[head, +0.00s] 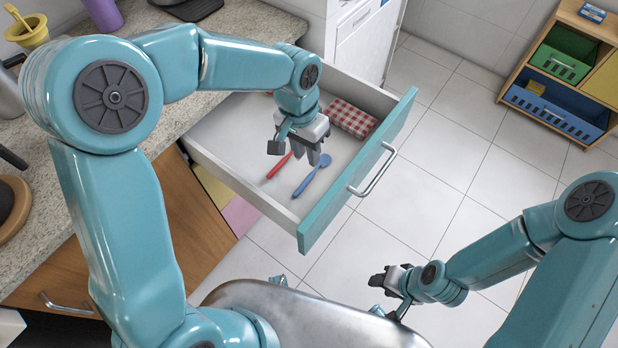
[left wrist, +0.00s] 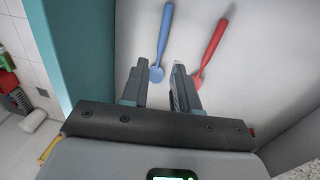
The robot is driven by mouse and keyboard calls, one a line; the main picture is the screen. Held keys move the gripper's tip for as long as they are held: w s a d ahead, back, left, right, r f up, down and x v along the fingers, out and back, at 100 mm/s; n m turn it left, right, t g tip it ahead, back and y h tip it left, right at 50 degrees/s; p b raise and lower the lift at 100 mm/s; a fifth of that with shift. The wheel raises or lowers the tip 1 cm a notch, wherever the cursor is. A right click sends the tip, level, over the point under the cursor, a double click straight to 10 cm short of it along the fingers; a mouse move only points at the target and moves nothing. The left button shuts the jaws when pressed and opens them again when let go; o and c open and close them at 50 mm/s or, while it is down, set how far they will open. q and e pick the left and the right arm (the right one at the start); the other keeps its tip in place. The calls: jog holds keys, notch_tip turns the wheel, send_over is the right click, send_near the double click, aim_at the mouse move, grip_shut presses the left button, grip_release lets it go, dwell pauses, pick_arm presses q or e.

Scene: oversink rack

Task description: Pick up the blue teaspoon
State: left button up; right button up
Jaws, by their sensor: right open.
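The blue teaspoon (head: 309,181) lies on the floor of the open drawer (head: 226,131). My left gripper (head: 319,158) is above the drawer, fingers pointing down near the spoon's bowl end. In the left wrist view the blue teaspoon (left wrist: 164,38) runs away from the gripper, with its bowl in line with the gap between the open fingers (left wrist: 160,68), nearer the left finger. Nothing is held there. I cannot tell how high the fingertips are above the drawer floor. My right gripper (head: 382,282) is open and empty, outside the drawer.
A red spoon (head: 280,166) lies beside the blue one; it also shows in the left wrist view (left wrist: 213,45). A red-checked cloth or box (head: 352,118) sits at the drawer's far end. The teal drawer front (head: 375,160) and side walls surround the space. A counter (head: 95,125) is at left.

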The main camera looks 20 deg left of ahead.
aim_at(310, 174)
pick_arm(q)
jog(key=f, duration=0.7)
jog(key=shift+d+f, duration=0.3)
jog(key=shift+d, duration=0.05)
jog(key=shift+r, duration=0.1)
grip_shut()
